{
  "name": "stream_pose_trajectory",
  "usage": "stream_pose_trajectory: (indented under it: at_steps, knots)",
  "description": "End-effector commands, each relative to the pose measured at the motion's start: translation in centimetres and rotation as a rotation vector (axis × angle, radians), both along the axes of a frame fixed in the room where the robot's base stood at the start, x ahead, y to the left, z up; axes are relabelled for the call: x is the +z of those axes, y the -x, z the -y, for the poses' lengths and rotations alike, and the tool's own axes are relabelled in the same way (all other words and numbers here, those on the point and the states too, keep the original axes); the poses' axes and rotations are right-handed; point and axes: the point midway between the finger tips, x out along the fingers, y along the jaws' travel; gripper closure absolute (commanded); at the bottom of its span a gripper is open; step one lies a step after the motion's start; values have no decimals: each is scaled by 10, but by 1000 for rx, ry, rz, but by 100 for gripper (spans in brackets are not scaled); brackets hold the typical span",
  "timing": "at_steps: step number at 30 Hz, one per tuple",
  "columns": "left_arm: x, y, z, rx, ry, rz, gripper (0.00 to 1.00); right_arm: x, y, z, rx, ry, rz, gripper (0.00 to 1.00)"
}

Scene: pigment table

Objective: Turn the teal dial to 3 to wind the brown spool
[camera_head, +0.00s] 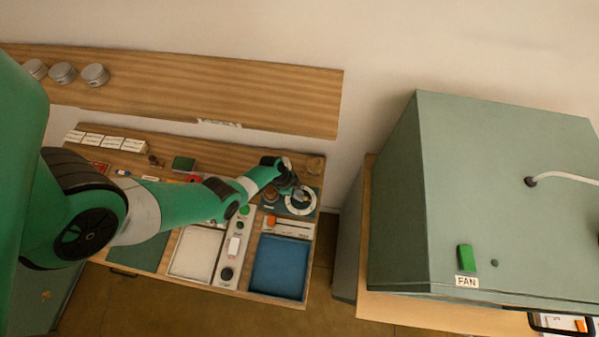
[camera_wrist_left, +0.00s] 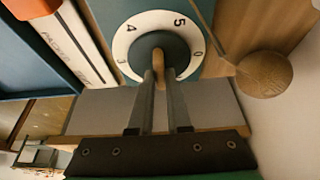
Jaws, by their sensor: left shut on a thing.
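The teal dial (camera_wrist_left: 143,50) has a white ring with black numbers; 3, 4, 5 and 0 show in the left wrist view. In the head view its white ring (camera_head: 301,208) shows at the right end of the table. My left gripper (camera_wrist_left: 160,76) is shut on the dial's brown grip bar (camera_wrist_left: 159,62); in the head view the left gripper (camera_head: 293,188) reaches over the dial. A round brown wooden piece (camera_wrist_left: 264,74) stands beside the dial; I cannot tell whether it is the brown spool. My right gripper is not in view.
A blue tray (camera_head: 278,267) and a white tray (camera_head: 196,252) lie at the table's front. A control strip (camera_head: 235,246) runs between them. A wooden shelf (camera_head: 220,92) is behind. A large green fan box (camera_head: 480,190) stands to the right, across a gap.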

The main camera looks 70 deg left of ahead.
Motion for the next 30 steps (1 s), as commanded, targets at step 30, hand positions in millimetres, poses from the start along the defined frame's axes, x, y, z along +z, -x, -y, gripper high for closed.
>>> stream_pose_trajectory:
  at_steps: [30]
  knots:
    - [-1,-3,-3,-653,-3,1,100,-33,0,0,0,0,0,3]
